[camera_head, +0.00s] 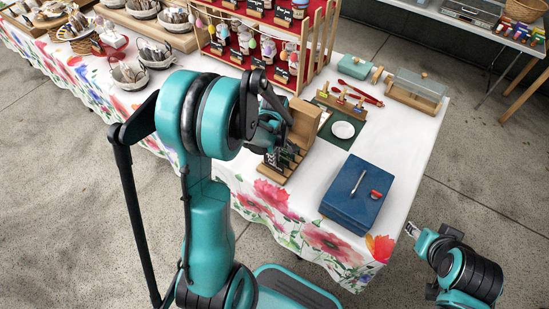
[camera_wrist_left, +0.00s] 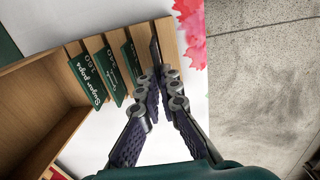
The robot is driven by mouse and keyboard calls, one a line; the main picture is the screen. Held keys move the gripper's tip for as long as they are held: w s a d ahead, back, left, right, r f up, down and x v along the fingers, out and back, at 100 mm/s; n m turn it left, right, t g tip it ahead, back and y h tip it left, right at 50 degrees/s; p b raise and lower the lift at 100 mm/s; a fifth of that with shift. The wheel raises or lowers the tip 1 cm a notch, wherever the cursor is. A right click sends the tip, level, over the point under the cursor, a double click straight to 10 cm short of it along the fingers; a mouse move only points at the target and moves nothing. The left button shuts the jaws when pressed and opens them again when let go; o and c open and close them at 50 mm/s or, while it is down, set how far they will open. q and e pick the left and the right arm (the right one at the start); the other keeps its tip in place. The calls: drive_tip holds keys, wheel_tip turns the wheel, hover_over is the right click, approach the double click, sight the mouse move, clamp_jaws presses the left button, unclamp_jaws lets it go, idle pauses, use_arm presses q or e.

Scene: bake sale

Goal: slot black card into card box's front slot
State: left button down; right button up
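The wooden card box (camera_head: 304,122) stands at the table's front edge; in the left wrist view its slotted front (camera_wrist_left: 172,40) holds several dark green price cards (camera_wrist_left: 88,80). The black card (camera_wrist_left: 155,52) shows nearly edge-on at the outermost slot. My left gripper (camera_wrist_left: 160,78) has its fingertips closed together on the card's near end. Whether the card's lower edge sits in the slot is unclear. In the head view my left gripper (camera_head: 274,156) is over the box front, and the card is hidden. My right gripper (camera_head: 412,230) is off the table's right corner, away from the box.
A blue box (camera_head: 345,208) with a pen and a small red item lies right of the card box. A green mat with a white plate (camera_head: 343,130) lies behind it. A display rack (camera_head: 318,40) stands at the back. White cloth is clear at right.

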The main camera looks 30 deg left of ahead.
use_arm(q)
drive_tip(key=shift+f, duration=0.2)
drive_tip(key=shift+f+b, duration=0.3)
drive_tip(key=shift+b, duration=0.15)
drive_tip(key=shift+f+b, duration=0.6)
drive_tip(key=shift+f, duration=0.15)
drive_tip(key=c, duration=1.6)
unclamp_jaws()
drive_tip(key=shift+c, duration=0.2)
drive_tip(key=shift+r, duration=0.15)
wheel_tip(320, 180, up, 12)
